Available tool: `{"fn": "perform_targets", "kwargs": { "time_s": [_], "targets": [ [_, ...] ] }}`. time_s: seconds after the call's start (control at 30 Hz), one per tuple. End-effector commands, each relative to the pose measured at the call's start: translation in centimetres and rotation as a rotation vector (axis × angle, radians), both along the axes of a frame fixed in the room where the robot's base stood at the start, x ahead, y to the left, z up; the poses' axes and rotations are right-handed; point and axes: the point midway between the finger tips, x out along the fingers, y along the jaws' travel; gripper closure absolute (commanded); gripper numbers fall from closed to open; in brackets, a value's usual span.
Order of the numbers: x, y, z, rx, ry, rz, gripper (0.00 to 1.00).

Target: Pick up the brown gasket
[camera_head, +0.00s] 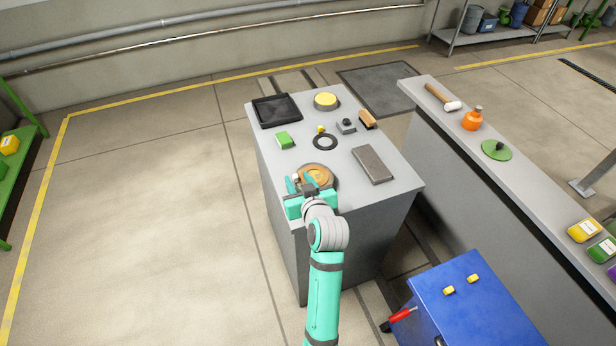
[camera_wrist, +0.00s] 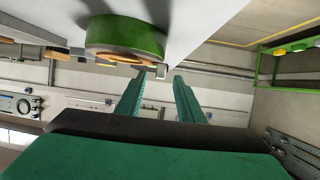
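A round green casing (camera_wrist: 128,36) with a brown gasket (camera_wrist: 122,57) on its face stands at upper left in the wrist view, where the bench appears at the top. In the head view the brown gasket (camera_head: 318,173) shows as a round brown-orange disc near the bench's front edge, partly hidden by my arm. My gripper (camera_head: 299,181) is at its left side. In the wrist view the fingers (camera_wrist: 159,80) are apart, with a small grey block (camera_wrist: 161,71) just past the tips. I cannot tell whether anything touches it.
A long counter (camera_head: 463,140) stands right; a blue cabinet (camera_head: 480,315) stands front right.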

Motion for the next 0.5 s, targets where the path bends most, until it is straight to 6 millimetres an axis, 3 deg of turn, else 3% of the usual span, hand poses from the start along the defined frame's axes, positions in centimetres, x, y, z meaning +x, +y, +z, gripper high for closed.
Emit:
{"fn": "perform_targets", "kwargs": {
  "time_s": [0.13,0.37,0.4,0.5],
  "targets": [
    [1.20,0.36,-0.45,0.000,-0.001,0.001,0.66],
    [1.34,0.40,-0.53,-0.001,-0.001,0.000,0.66],
    [1.34,0.40,-0.53,-0.001,-0.001,0.000,0.68],
    [1.33,0.40,-0.52,0.000,-0.001,0.000,0.92]
  ]
}}
